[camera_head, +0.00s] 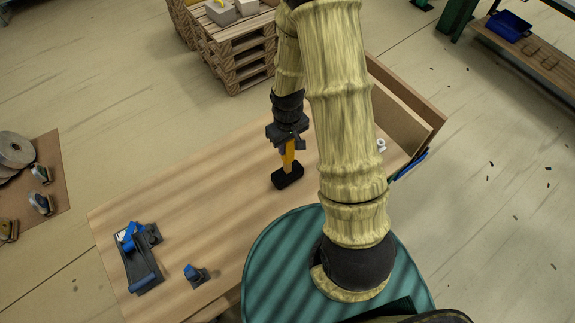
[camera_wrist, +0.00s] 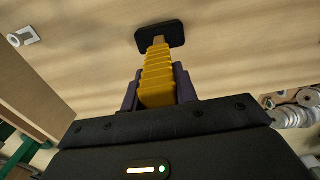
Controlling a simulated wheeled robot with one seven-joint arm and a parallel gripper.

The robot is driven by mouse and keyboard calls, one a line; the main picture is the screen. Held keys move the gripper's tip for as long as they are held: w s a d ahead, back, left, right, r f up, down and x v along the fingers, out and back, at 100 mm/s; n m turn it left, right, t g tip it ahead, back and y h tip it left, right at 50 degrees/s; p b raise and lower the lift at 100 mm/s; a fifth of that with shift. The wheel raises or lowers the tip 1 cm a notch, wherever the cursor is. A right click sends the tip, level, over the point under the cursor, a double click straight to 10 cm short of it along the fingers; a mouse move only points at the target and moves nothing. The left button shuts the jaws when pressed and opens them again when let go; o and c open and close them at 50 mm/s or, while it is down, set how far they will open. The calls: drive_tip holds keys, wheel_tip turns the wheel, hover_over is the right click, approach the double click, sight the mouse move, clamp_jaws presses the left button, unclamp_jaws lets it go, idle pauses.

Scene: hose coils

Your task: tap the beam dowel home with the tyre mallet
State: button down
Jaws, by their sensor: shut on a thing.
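My gripper (camera_head: 287,140) is shut on the yellow handle of the tyre mallet (camera_head: 288,156). The mallet hangs head down, its black head (camera_head: 287,177) low over the wooden bench top; I cannot tell whether it touches. In the wrist view the ribbed yellow handle (camera_wrist: 158,75) sits between my gripper's dark fingers (camera_wrist: 158,90), with the black head beyond. A small dark grey block with a blue top (camera_head: 195,273) stands near the bench's front left. A longer grey fixture with blue parts (camera_head: 140,262) lies left of it. I cannot tell which part is the beam dowel.
A small white piece (camera_head: 381,145) lies at the bench's right end, beside a raised wooden board (camera_head: 400,112); it also shows in the wrist view (camera_wrist: 23,37). The bench top (camera_head: 215,195) is clear between mallet and fixtures. A pallet stack (camera_head: 235,50) stands behind.

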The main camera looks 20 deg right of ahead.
drive_tip(key=shift+r+p, duration=0.3)
drive_tip(key=shift+r, duration=0.15)
idle(0.4)
drive_tip(key=shift+r+p, duration=2.75)
drive_tip(key=shift+r, duration=0.65)
drive_tip(key=shift+w, duration=0.1)
